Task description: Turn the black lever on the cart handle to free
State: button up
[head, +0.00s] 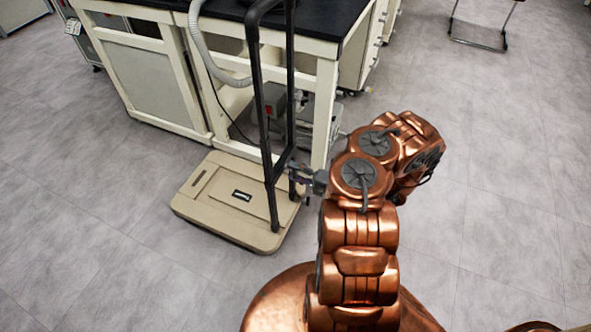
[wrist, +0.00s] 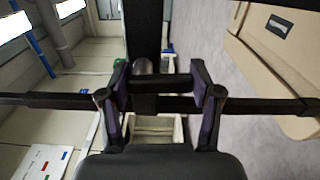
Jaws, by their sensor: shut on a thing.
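The cart has a beige platform (head: 235,202) on the floor and a tall black handle frame (head: 258,85) rising from it. My gripper (head: 297,176) is low at the right side of that frame, just above the platform. In the wrist view my gripper (wrist: 160,100) has one finger on each side of a short black piece, which looks like the black lever (wrist: 150,84) on the handle. A dark bar (wrist: 55,100) runs sideways past both fingers. The fingers are closed on the black piece. Its exact turn angle cannot be told.
A white lab bench (head: 150,85) with a black top stands right behind the cart. A pale hose (head: 203,45) hangs in front of it, and grey equipment (head: 318,112) sits beneath. Grey floor (head: 500,180) is clear to the right. A chair leg frame (head: 478,42) is at the back.

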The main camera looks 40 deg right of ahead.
jog(key=shift+m, duration=0.6)
jog(key=o, duration=1.2)
jog(key=shift+c, duration=0.2)
jog(key=shift+s, duration=0.1)
jog(key=v, duration=1.2)
